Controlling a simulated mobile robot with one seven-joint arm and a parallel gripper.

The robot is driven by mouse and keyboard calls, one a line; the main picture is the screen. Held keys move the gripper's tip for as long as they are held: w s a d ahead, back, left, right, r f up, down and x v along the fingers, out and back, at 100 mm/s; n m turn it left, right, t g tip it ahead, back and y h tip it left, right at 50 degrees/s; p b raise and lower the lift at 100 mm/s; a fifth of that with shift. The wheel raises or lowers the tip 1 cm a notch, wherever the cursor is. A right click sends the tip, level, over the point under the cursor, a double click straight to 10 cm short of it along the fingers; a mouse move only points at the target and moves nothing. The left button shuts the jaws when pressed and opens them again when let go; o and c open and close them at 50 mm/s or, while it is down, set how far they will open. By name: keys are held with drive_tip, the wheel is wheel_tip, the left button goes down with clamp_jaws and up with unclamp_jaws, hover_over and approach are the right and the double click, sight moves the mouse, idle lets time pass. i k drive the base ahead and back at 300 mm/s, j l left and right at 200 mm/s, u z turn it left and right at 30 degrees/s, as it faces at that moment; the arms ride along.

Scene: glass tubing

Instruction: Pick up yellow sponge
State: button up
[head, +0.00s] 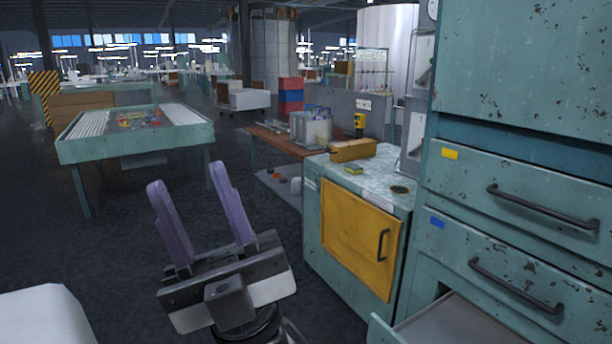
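A small yellow block with a greenish lower part, which looks like the yellow sponge (354,170), lies on the speckled top of the green cabinet (385,174). It is in front of a larger yellow box-like object (353,150). My gripper (186,174) is in the lower left middle of the head view, with its two purple fingers pointing up and wide apart. Nothing is between the fingers. The gripper is to the left of the cabinet and nearer to the camera, well apart from the sponge.
The cabinet has a yellow door (353,238). A tall green drawer unit (520,215) stands at the right, with a low drawer (455,325) pulled out. A brown workbench (275,143) is behind the cabinet. A green table (135,145) stands at the left. Dark floor lies between.

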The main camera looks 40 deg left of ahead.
sight(354, 170)
drive_tip(key=u, duration=1.05)
